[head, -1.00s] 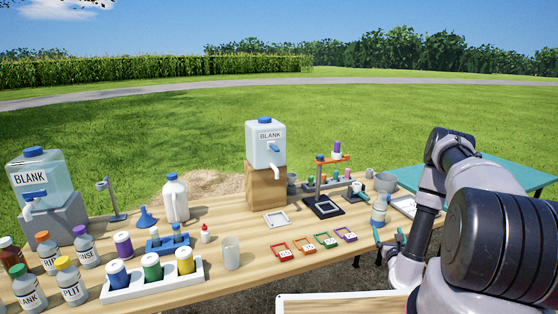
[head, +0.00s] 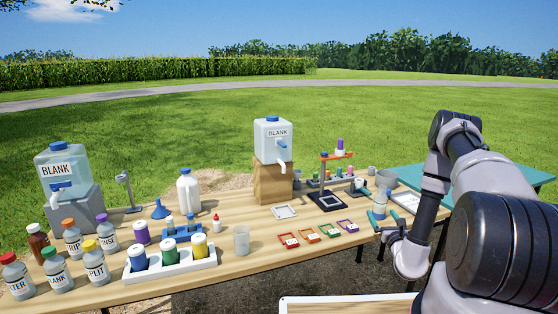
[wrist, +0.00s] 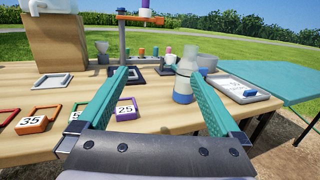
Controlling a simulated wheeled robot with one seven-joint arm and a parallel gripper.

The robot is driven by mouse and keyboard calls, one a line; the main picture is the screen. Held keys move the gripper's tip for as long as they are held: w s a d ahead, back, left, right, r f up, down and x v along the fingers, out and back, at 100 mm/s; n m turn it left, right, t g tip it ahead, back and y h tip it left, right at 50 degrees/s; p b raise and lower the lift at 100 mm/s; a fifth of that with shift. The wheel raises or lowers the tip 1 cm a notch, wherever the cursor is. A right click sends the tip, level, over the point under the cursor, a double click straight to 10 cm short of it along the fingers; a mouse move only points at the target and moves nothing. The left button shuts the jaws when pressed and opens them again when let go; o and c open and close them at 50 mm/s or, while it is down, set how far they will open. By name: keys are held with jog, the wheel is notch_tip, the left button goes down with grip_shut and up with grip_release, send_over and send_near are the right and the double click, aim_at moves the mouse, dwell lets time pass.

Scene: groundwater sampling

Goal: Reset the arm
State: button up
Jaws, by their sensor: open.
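My gripper (head: 388,229) is at the front right edge of the wooden table (head: 262,235), at the end of my arm. In the wrist view my gripper (wrist: 160,100) has its two teal fingers spread wide, with nothing held between them. A clear bottle with a blue band (wrist: 184,78) stands on the table beyond the fingers, apart from them. The same bottle also shows in the head view (head: 380,203), just behind my gripper.
Small coloured numbered frames (head: 312,235) lie left of my gripper. A stand with an orange arm (head: 324,178) rises behind them. A teal table (head: 500,180) is at right. A three-vial white rack (head: 172,268) is front left.

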jog(key=w+a+r+n+g+y, duration=0.1)
jog(key=a+r+n+y, duration=0.35)
jog(key=r, duration=0.35)
jog(key=w+a+r+n+y, duration=0.25)
jog(key=a+r+y, duration=0.35)
jog(key=r, duration=0.3)
jog(key=s+a+r+n+g+y, duration=0.3)
jog(key=s+a+r+n+g, duration=0.2)
jog(key=a+r+n+g, duration=0.15)
jog(key=s+a+r+n+g+y, duration=0.4)
jog(key=s+a+r+n+g, duration=0.15)
jog(key=r, duration=0.25)
jog(key=s+a+r+n+g+h, duration=0.1)
jog(key=s+r+n+g+h, duration=0.3)
jog(key=s, duration=0.4)
jog(key=s+r+n+g+h, duration=0.2)
jog(key=s+n+h, duration=0.25)
jog(key=s, duration=0.35)
jog(key=s+d+r+n+t+h, duration=0.4)
jog(key=s+d+r+t+h, duration=0.3)
jog(key=d, duration=0.3)
jog(key=shift+s+d+r, duration=0.25)
jog(key=shift+s, duration=0.2)
